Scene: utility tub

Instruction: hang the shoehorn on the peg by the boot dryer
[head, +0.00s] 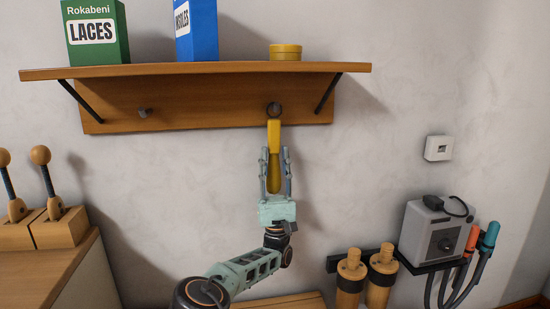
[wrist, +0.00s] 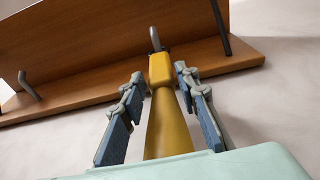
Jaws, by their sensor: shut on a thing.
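The yellow shoehorn (head: 274,135) stands upright, its narrow top end at the right peg (head: 274,109) on the wooden board under the shelf. In the wrist view the shoehorn (wrist: 168,125) rises between the fingers, and the metal peg (wrist: 155,40) shows right at its top. A small dark piece sits where the two meet; I cannot tell whether a loop is around the peg. My gripper (head: 275,165) is below the board, shut on the shoehorn. The grey boot dryer (head: 432,235) is at the lower right, with hoses beside it.
A second peg (head: 144,112) on the left is bare. The shelf (head: 200,70) above holds a green laces box (head: 97,35), a blue insoles box (head: 197,30) and a yellow tin (head: 285,52). Wooden boot-tree shapes (head: 382,275) hang lower right. The wall around my gripper is clear.

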